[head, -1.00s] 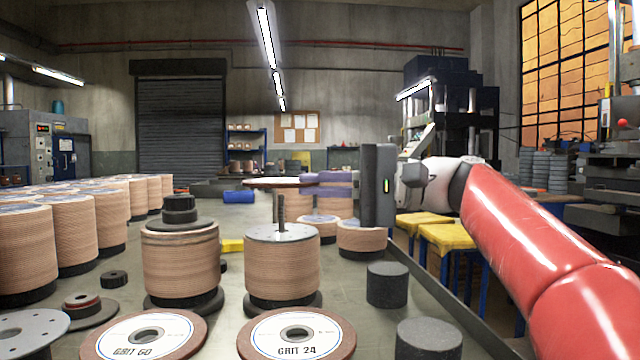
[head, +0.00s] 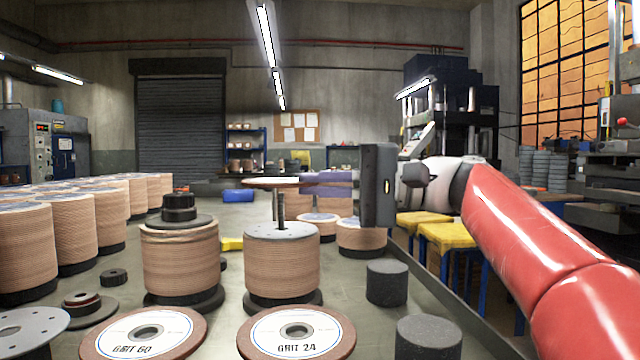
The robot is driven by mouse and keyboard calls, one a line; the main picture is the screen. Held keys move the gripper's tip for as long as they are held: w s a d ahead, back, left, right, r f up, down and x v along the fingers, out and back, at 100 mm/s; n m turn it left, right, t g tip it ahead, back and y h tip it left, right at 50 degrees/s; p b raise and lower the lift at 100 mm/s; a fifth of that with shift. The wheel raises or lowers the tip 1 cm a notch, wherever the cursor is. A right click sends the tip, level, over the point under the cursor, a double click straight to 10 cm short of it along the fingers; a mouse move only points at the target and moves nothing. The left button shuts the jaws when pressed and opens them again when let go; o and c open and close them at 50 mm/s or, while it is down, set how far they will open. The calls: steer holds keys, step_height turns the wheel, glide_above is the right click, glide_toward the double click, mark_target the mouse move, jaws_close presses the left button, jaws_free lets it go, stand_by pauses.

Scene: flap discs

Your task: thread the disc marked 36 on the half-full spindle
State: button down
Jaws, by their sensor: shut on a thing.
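My gripper (head: 325,184) is shut on the right edge of a thin flap disc (head: 272,183). I see the disc nearly edge-on, so its mark cannot be read. The disc is held roughly flat above the half-full spindle. That spindle is a tan stack (head: 282,268) with a pale holed plate (head: 283,232) on top and a thin dark post (head: 281,207) standing up from it. The post's tip shows just below the disc, close to its middle in this view. I cannot tell whether they touch or line up in depth.
A tan stack (head: 180,262) with a black cap (head: 179,208) stands at left. Discs marked GRIT 60 (head: 110,342) and GRIT 24 (head: 262,345) lie in front. Dark cylinders (head: 387,282) stand at right. More stacks (head: 358,238) are behind.

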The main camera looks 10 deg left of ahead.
steer(key=shift+f+b, duration=0.95)
steer(key=shift+f, duration=0.35)
